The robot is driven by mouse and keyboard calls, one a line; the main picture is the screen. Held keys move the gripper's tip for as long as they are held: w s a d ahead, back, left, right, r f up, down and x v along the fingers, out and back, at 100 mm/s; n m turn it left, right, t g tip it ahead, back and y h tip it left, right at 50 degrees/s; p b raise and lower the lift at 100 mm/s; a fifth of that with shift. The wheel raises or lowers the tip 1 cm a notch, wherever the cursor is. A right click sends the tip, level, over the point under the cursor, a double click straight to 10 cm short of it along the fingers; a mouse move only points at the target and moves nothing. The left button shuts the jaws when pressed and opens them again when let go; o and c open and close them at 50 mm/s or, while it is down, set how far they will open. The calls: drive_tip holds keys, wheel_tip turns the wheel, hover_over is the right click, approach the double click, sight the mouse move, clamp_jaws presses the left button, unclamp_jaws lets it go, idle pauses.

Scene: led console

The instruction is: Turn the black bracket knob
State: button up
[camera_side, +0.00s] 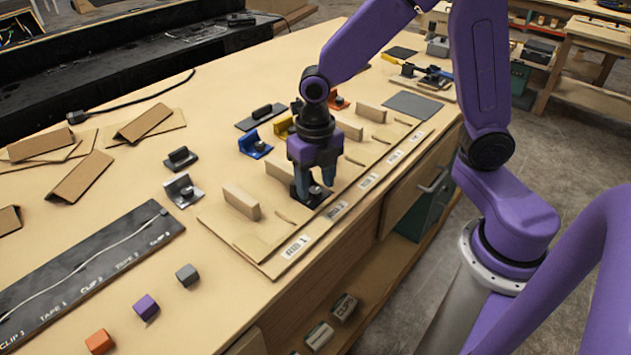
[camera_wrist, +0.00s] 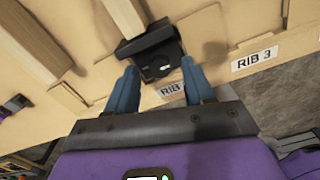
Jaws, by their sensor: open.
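The black bracket (camera_wrist: 150,44) sits on the wooden board beside the RIB 2 label, in the wrist view. Its round black knob (camera_wrist: 164,66) faces my gripper and lies between the two fingertips. In the side view the bracket (camera_side: 316,199) shows as a dark base at the board's front edge, mostly hidden by my fingers. My gripper (camera_side: 314,182) points down over it with the fingers apart. The wrist view shows the blue fingers of my gripper (camera_wrist: 158,68) on either side of the knob, with nothing clamped; contact is not clear.
Wooden ribs (camera_side: 241,202) stand on the board near the bracket. A blue bracket (camera_side: 253,146), a yellow bracket (camera_side: 283,128) and a silver bracket (camera_side: 183,190) lie left of my gripper. A dark strip (camera_side: 90,262) and small coloured blocks (camera_side: 146,307) are at lower left.

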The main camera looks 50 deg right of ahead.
drive_tip(key=shift+f, duration=0.4)
clamp_jaws()
